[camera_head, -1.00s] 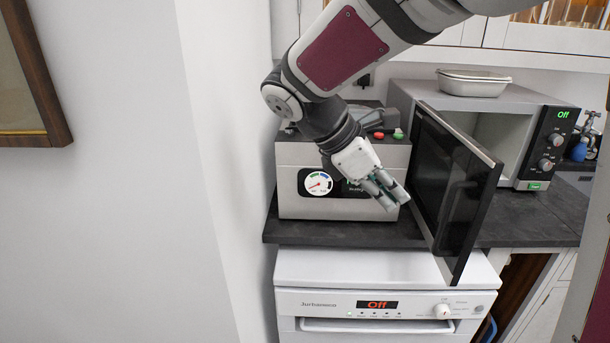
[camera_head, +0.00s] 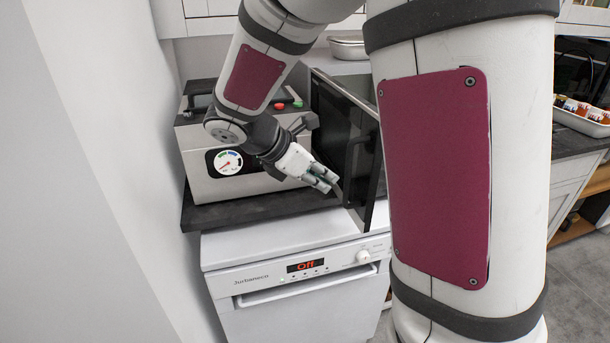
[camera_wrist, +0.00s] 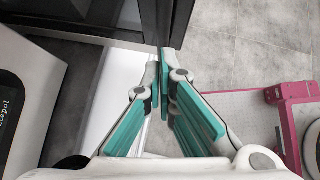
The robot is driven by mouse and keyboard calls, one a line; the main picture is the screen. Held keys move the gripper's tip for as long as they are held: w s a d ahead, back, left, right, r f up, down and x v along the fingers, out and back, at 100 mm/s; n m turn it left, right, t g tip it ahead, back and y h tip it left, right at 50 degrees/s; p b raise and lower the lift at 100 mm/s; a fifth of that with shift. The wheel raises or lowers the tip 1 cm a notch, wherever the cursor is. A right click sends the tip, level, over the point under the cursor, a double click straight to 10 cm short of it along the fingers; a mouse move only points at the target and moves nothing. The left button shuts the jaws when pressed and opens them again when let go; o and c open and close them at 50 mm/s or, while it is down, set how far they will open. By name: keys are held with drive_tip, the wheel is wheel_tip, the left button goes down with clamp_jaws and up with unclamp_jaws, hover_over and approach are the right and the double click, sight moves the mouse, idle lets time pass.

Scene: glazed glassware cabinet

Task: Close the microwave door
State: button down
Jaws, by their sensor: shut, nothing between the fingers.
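The microwave door (camera_head: 335,125) is dark glass in a dark frame with a bar handle. It stands open, swung out over the counter's front edge. It also shows at the top of the wrist view (camera_wrist: 85,12). The microwave body (camera_head: 345,65) is mostly hidden behind my arm in the head view. My gripper (camera_head: 332,182) is shut and empty, just left of the door's outer face, by the handle and free edge. In the wrist view my fingertips (camera_wrist: 162,58) are close together near the door's edge. I cannot tell whether they touch it.
A grey metal appliance (camera_head: 225,172) with a dial stands left of the door on the dark counter (camera_head: 255,208). Below is a white dishwasher (camera_head: 300,290) reading Off. Floor is free at the right (camera_head: 585,270).

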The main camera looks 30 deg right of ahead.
drive_tip(key=shift+d, duration=0.8)
